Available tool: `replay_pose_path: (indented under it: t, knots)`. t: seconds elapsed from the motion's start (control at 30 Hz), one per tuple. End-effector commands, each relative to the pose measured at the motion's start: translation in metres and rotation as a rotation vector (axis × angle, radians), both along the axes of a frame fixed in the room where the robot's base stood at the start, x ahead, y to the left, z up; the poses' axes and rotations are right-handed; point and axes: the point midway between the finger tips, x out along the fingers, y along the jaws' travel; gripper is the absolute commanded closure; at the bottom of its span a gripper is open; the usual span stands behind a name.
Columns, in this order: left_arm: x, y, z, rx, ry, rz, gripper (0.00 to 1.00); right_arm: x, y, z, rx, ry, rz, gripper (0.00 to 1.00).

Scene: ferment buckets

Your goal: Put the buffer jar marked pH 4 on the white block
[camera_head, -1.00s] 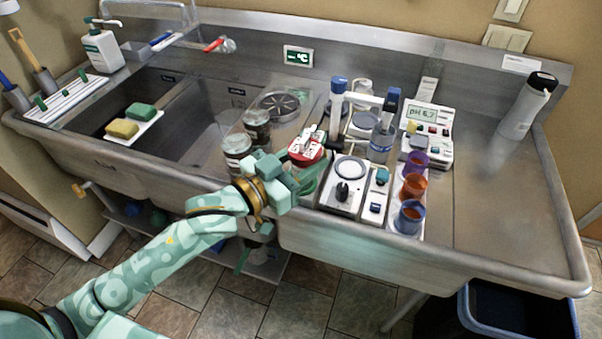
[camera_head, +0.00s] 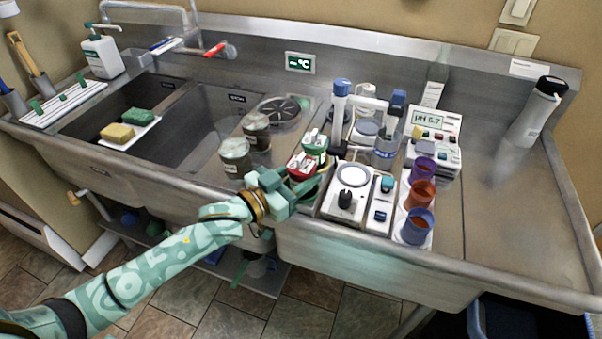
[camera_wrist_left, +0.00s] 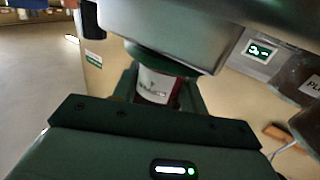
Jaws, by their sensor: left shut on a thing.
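My left gripper (camera_head: 290,186) is shut on a red jar (camera_head: 300,168) with a white label, at the front edge of the steel counter. In the left wrist view the red and white jar (camera_wrist_left: 155,86) sits between the fingers, its mark too blurred to read. A green jar (camera_head: 316,144) with a white label stands just behind it. I cannot tell for sure which item is the white block; a white instrument (camera_head: 346,206) with a round plate stands just right of the gripper. My right gripper is not in view.
A white strip with purple, orange and blue cups (camera_head: 418,226) stands to the right, with a pH meter (camera_head: 435,130) behind. The counter at far right (camera_head: 510,200) is clear.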

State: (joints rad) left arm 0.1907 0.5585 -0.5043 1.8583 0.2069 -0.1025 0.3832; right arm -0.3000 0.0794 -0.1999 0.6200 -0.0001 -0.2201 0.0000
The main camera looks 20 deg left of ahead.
Motion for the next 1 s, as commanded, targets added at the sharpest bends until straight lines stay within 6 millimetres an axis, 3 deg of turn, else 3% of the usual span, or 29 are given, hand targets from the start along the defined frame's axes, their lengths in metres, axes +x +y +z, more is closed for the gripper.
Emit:
replay_pose_path:
  t: [0.07, 0.1, 0.17, 0.2, 0.57, 0.73, 1.0]
  knots:
    - [0.0, 0.0, -0.003, 0.0, 0.0, 0.0, 1.0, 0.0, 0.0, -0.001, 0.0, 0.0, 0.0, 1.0]
    - [0.0, 0.0, -0.004, 0.001, 0.001, 0.0, 0.54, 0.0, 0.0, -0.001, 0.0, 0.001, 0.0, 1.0]
    - [0.0, 0.0, -0.003, 0.001, 0.001, 0.0, 0.37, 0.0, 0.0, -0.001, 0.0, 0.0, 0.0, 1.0]
    - [0.0, 0.0, -0.003, 0.001, 0.001, 0.0, 0.35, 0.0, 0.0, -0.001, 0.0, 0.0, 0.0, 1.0]
    - [0.0, 0.0, -0.004, 0.001, 0.001, 0.0, 0.35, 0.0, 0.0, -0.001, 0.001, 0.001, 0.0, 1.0]
    - [0.0, 0.0, -0.008, 0.001, 0.002, -0.001, 0.35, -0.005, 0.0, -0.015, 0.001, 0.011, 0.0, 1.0]
    - [-0.062, 0.038, -0.002, 0.002, 0.003, 0.0, 0.35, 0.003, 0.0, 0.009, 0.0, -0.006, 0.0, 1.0]
